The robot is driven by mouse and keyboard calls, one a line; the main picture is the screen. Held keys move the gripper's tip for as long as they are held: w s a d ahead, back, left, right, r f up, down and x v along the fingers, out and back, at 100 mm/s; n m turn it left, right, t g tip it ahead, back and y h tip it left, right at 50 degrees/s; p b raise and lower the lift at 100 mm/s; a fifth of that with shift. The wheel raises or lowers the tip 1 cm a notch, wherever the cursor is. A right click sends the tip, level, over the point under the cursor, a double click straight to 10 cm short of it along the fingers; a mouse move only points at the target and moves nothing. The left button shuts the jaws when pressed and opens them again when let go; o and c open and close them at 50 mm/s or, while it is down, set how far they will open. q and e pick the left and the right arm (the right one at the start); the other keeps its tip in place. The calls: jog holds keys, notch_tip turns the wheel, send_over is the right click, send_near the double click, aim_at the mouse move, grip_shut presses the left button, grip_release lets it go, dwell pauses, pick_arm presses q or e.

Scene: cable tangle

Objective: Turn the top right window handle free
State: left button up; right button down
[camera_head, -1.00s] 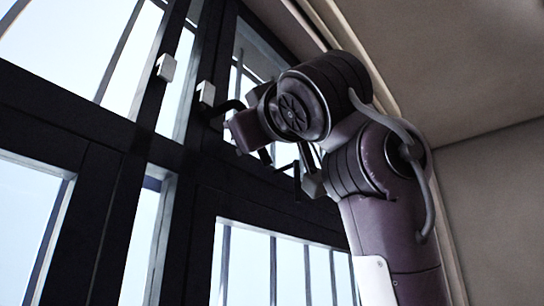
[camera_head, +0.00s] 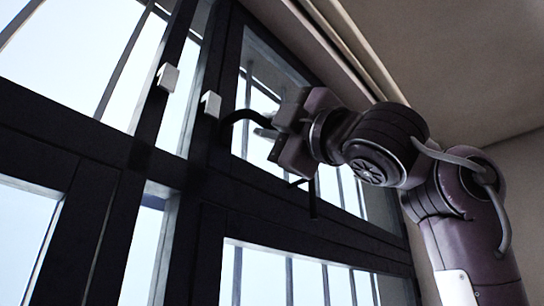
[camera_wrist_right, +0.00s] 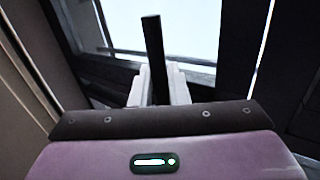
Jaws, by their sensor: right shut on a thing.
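The black window handle (camera_head: 240,116) curves out to the right from the dark upright frame in the head view. Its free end reaches the pale fingers of my right gripper (camera_head: 264,131). In the wrist view the handle (camera_wrist_right: 152,45) is a dark bar standing between the two pale fingers (camera_wrist_right: 157,88), and the gripper is shut on it. The handle's pivot on the frame is in shadow and hard to make out. My left gripper is not in view.
Two small white blocks (camera_head: 167,76) (camera_head: 210,103) sit on the dark uprights left of the handle. A dark thin bracket-like piece (camera_head: 312,198) hangs below my gripper. Barred panes (camera_head: 262,75) lie behind; the wall and ceiling (camera_head: 460,60) close in on the right.

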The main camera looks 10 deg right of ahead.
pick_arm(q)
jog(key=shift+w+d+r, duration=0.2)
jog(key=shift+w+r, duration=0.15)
pick_arm(e)
jog(key=shift+d+r+n+y, duration=0.2)
jog(key=shift+r+n+y, duration=0.15)
jog(key=shift+n, duration=0.25)
